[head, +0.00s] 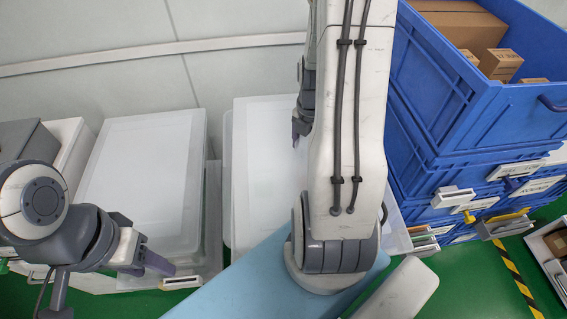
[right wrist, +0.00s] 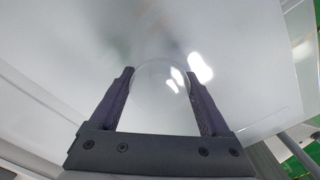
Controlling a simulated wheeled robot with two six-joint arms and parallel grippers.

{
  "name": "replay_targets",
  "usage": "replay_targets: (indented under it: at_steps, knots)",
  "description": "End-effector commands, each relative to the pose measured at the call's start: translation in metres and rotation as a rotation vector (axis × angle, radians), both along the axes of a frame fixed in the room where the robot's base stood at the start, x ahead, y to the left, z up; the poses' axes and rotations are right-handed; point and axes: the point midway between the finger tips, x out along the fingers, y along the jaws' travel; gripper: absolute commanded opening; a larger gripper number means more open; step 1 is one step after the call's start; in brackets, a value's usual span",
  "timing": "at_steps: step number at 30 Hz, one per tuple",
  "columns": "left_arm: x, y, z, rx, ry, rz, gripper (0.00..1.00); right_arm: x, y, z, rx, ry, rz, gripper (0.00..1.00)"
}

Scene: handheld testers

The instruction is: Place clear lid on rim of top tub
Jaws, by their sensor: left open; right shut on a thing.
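My right gripper (right wrist: 160,76) is shut on a clear, rounded part between its fingers, which I take to be part of the clear lid (right wrist: 90,60). A broad, translucent sheet fills most of the right wrist view. In the head view, my right gripper (head: 301,130) is partly hidden behind my arm, at the right of the whitish clear lid (head: 262,150). The lid lies over the middle tub (head: 227,165); whether it touches the rim I cannot tell. My left gripper (head: 108,280) is open and empty at the lower left.
Another whitish, lidded tub stack (head: 145,160) stands to the left, beside a grey box (head: 28,140). Stacked blue crates (head: 450,110) with cardboard boxes (head: 465,25) stand at the right. A pale blue surface (head: 260,285) is in front, with green floor around.

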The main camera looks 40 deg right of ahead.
Motion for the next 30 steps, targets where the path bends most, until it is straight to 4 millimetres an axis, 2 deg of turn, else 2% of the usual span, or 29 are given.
replay_targets:
  at_steps: [5, 12, 18, 23, 30]
  knots:
    - [0.0, 0.0, -0.002, 0.0, 0.0, 0.0, 0.5, 0.018, -0.004, -0.012, 0.0, 0.0, 0.033, 0.0]
    - [0.0, 0.0, -0.002, 0.0, 0.0, 0.0, 0.5, 0.071, -0.008, -0.045, 0.0, 0.0, 0.032, 0.0]
    - [0.0, 0.0, -0.001, 0.0, 0.0, 0.0, 0.5, 0.105, -0.012, -0.064, -0.002, -0.002, 0.029, 0.0]
    - [0.0, 0.0, -0.001, 0.0, 0.0, 0.0, 0.5, 0.115, -0.012, -0.071, -0.001, -0.001, 0.028, 0.0]
    - [0.0, 0.0, -0.002, 0.0, 0.0, 0.0, 0.5, 0.114, -0.012, -0.104, 0.001, 0.001, 0.027, 0.0]
